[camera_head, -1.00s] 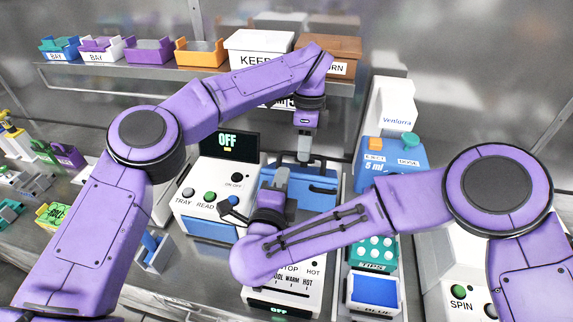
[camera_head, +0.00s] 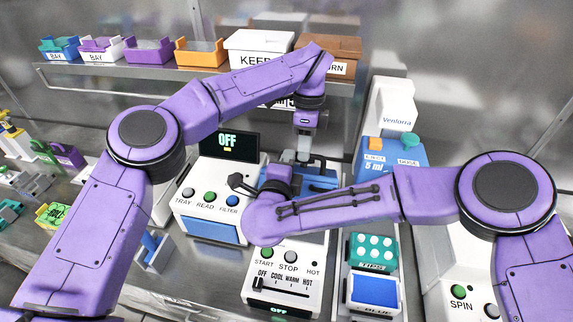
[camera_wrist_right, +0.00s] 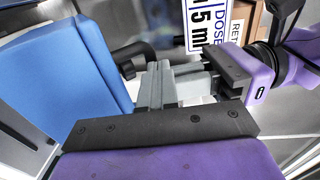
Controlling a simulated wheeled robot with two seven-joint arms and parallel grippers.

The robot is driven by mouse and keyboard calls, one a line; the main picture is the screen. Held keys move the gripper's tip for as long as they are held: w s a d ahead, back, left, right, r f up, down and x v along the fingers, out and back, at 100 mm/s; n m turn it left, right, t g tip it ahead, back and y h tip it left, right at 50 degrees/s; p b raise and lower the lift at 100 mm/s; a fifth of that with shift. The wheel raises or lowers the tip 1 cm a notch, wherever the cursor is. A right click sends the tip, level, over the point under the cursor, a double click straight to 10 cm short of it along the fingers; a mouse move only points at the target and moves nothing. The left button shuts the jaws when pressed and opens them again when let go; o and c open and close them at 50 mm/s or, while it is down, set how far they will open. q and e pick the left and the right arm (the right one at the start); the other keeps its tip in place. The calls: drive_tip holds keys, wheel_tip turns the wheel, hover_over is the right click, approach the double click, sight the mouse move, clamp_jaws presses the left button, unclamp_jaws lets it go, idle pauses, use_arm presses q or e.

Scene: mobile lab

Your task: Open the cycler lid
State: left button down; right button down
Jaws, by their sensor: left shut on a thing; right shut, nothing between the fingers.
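The cycler (camera_head: 290,283) stands in the middle of the bench with START and STOP buttons and a slider. Its blue lid (camera_head: 322,183) shows behind my right arm; I cannot tell how far it is raised. My left gripper (camera_head: 303,158) points down and is shut on the dark lid handle (camera_head: 318,160). The handle also shows in the right wrist view (camera_wrist_right: 132,58), beside the large blue lid face (camera_wrist_right: 60,75). My right gripper (camera_wrist_right: 155,85) is shut and empty, close to the handle and lid. In the head view its fingertips are hidden behind my right wrist.
A reader (camera_head: 205,205) with an OFF screen stands left of the cycler. A tips box (camera_head: 375,250) and a blue tray (camera_head: 374,289) sit to the right. A blue dose unit (camera_head: 400,160) is behind them. A shelf with bins (camera_head: 262,50) runs along the back.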

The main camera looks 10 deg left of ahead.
use_arm(q)
drive_tip(key=shift+a+f, duration=0.15)
drive_tip(key=shift+f, duration=0.25)
use_arm(e)
drive_tip(key=shift+f, duration=0.1)
